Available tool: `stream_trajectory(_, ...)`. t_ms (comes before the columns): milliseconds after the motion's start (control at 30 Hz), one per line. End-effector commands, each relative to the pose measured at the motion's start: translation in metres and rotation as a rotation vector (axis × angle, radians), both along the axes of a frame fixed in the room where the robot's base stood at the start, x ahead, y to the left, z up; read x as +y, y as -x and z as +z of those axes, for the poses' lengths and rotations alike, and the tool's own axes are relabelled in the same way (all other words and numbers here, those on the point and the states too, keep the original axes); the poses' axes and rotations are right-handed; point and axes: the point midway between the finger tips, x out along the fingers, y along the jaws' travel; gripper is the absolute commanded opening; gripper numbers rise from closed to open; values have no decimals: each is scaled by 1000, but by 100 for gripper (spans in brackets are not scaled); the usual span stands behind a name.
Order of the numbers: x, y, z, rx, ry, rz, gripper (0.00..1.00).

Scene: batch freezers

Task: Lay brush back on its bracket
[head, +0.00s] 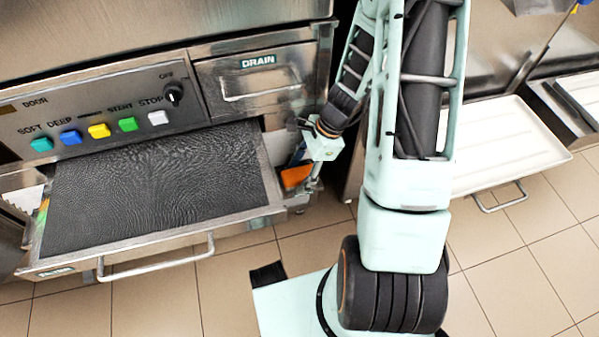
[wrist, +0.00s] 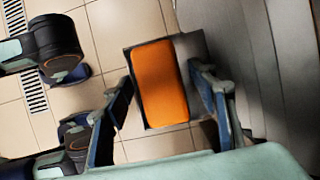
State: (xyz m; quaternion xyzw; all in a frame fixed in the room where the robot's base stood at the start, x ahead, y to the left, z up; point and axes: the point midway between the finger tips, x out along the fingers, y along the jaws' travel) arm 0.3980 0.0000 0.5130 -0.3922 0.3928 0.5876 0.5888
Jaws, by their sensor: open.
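An orange block (wrist: 160,82) lies in a dark rectangular holder (wrist: 148,128) in the wrist view. It also shows as a small orange patch (head: 296,175) by the machine's right front corner in the head view. I cannot tell whether this block is the brush or whether the holder is the bracket. No other brush is clearly visible. My gripper (wrist: 159,73) is open, with one finger on each side of the block in the wrist view and nothing shut between them. In the head view my gripper (head: 307,165) points down beside the machine, partly hidden.
A drawer with a dark textured top (head: 155,185) and a front handle (head: 155,262) juts from the machine, left of my gripper. Above it are a button panel (head: 98,128) and a DRAIN drawer (head: 258,80). A white tray (head: 510,140) stands right. Tiled floor lies below.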

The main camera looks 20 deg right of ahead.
Motion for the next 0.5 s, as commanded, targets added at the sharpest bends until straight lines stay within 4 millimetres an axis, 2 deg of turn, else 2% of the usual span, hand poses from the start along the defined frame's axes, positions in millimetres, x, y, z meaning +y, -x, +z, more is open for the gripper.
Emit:
stream_trajectory(167,-3,-1,12,-2,1,-1,53)
stream_trajectory(500,-30,-1,79,-4,2,-2,53)
